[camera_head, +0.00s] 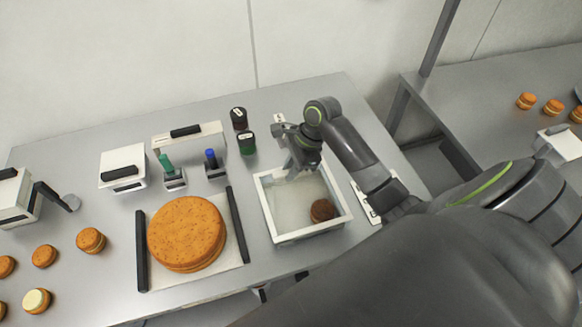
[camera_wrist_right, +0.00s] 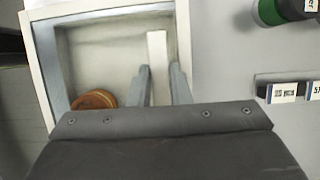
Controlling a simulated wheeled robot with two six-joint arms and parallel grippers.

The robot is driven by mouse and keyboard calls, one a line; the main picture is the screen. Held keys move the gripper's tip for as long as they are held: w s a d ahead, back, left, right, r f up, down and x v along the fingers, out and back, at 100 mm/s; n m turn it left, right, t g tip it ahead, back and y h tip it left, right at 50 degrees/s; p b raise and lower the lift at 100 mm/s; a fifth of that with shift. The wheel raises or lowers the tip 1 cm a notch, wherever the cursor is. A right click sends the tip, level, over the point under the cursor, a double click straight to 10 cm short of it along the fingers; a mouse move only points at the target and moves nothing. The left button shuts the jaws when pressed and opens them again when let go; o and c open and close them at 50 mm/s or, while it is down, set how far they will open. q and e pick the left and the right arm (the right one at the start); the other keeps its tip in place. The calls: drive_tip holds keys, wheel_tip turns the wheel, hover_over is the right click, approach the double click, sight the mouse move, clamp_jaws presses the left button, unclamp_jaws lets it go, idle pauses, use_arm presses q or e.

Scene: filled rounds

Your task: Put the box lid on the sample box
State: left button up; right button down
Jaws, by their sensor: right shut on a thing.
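The sample box (camera_head: 335,222), a white open-topped tray, stands right of the middle of the table. A brown filled round (camera_head: 322,210) sits in its near right corner and also shows in the right wrist view (camera_wrist_right: 94,100). My right gripper (camera_head: 297,172) is over the far part of the box. In the right wrist view its fingers (camera_wrist_right: 162,88) are shut on a pale narrow bar (camera_wrist_right: 157,50) inside the box outline. I cannot tell whether this bar is the box lid's handle; no separate lid shows clearly. My left gripper is not in view.
A large orange-brown round (camera_head: 185,232) lies on a white board between two dark bars, left of the box. Behind are a white block with a black handle (camera_head: 122,166), pens in holders (camera_head: 172,178) and dark jars (camera_head: 247,142). Several small rounds (camera_head: 90,240) lie at the left.

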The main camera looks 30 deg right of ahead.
drive_tip(key=shift+f+p, duration=0.2)
drive_tip(key=shift+p, duration=0.15)
drive_tip(key=c, duration=0.8)
unclamp_jaws()
drive_tip(key=shift+o, duration=0.2)
wheel_tip(320, 180, up, 3)
drive_tip(key=p, duration=0.3)
drive_tip(key=shift+f, duration=0.15)
drive_tip(key=shift+r, duration=2.15)
